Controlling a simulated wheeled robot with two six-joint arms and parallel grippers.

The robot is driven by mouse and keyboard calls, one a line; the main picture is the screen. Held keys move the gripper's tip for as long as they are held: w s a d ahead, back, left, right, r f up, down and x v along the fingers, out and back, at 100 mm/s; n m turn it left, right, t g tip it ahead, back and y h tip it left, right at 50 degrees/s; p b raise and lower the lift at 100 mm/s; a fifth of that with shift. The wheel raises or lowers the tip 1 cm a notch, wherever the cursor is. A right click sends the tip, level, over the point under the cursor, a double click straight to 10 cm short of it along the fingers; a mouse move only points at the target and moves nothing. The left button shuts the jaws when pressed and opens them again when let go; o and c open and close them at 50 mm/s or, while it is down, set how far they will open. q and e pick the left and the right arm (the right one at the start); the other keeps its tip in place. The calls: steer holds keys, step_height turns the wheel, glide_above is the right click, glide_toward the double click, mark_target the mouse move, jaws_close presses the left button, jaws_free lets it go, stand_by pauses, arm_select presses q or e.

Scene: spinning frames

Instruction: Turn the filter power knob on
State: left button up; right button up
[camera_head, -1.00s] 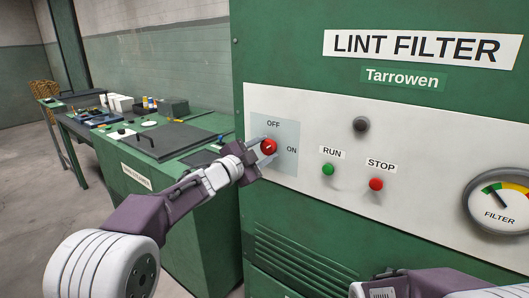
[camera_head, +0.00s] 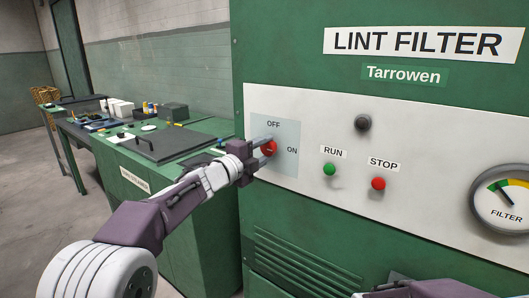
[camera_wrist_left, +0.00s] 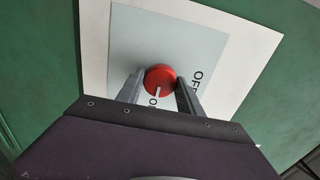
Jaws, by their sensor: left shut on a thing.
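The red power knob (camera_head: 270,148) sits on a pale plate (camera_head: 288,168) marked OFF at the top and ON at the right. My left gripper (camera_head: 266,149) is shut on the knob, one finger above and one below it. In the left wrist view the round knob (camera_wrist_left: 160,79) lies between the two fingers (camera_wrist_left: 159,93). Its white mark points down in that view, towards the partly hidden ON label. The OFF label stands to the knob's right there, partly behind a finger. My right arm shows at the bottom edge, but its gripper is out of sight.
The lint filter panel (camera_head: 325,210) also bears a dark knob (camera_head: 363,123), a green RUN button (camera_head: 329,169), a red STOP button (camera_head: 378,184) and a gauge (camera_head: 508,200). A green bench (camera_head: 190,205) with tools stands at the left, beyond my left arm.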

arm_select(q)
steer(key=shift+f, duration=0.1)
stand_by(0.4)
steer(key=o, duration=1.4)
steer(key=v, duration=0.9)
steer(key=shift+s, duration=0.1)
